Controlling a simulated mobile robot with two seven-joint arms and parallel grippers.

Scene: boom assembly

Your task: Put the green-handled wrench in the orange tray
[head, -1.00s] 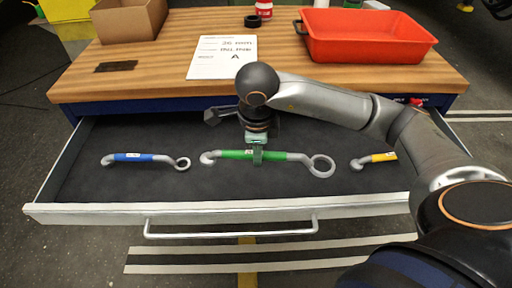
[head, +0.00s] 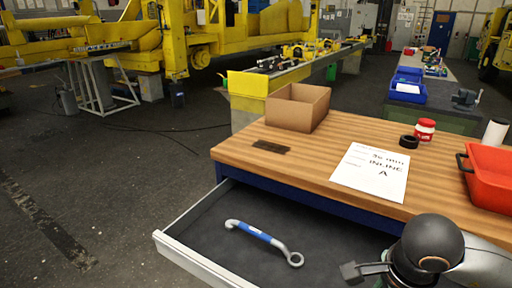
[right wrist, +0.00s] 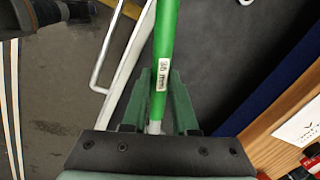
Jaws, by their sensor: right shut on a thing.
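The green-handled wrench (right wrist: 165,40) runs up the right wrist view, with a white size label on its handle. My right gripper (right wrist: 161,88) is shut on it near the handle's lower end. In that view the wrench overlaps the drawer front; its height above the drawer is hard to tell. In the head view my right arm is at the lower right, and its fingers and the green wrench are out of frame. The orange tray (head: 494,172) stands on the wooden bench at the right edge, partly cut off. My left gripper is not in view.
The open drawer (head: 215,238) holds a blue-handled wrench (head: 258,236). On the bench (head: 310,150) are a cardboard box (head: 298,106), a paper sheet (head: 372,172), a black ring (head: 408,142) and a red jar (head: 425,130). The bench is clear between sheet and tray.

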